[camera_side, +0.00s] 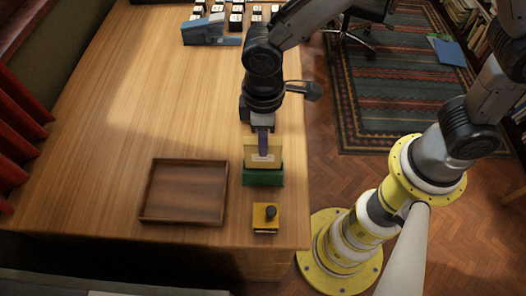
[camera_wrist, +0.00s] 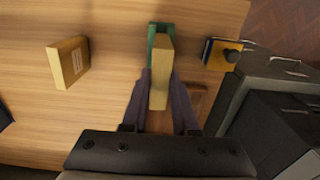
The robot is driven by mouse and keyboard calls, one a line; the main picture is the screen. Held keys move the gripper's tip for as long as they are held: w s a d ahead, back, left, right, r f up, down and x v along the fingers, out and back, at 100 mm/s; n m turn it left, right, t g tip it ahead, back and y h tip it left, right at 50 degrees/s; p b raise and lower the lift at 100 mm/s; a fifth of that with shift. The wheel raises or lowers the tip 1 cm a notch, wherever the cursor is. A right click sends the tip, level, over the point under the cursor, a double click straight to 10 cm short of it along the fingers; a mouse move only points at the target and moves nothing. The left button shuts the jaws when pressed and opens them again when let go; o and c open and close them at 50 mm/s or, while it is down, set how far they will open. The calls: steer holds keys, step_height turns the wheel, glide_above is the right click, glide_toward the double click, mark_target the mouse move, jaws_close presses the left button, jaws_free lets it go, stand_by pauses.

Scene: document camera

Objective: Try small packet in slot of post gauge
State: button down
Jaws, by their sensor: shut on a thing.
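My gripper (camera_side: 262,138) is shut on a tan packet (camera_side: 262,158), which hangs upright below the fingers. In the wrist view, my gripper (camera_wrist: 161,88) has a finger on each side of the packet (camera_wrist: 160,65). The green post gauge (camera_side: 263,178) stands on the desk near its right edge, directly under the packet in the side view. The gauge (camera_wrist: 154,32) shows partly behind the packet in the wrist view. The slot is hidden, and I cannot tell whether the packet's lower edge is in it or just above.
A second tan packet (camera_wrist: 68,62) with a pale label stands left of the gauge in the wrist view. A yellow block with a black knob (camera_side: 265,217) sits near the desk's front edge. An empty wooden tray (camera_side: 148,190) lies left; a blue-grey device (camera_side: 208,31) is far back.

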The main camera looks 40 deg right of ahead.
steer(key=shift+f, duration=0.45)
stand_by(0.6)
steer(key=shift+r, duration=0.5)
steer(key=shift+r, duration=2)
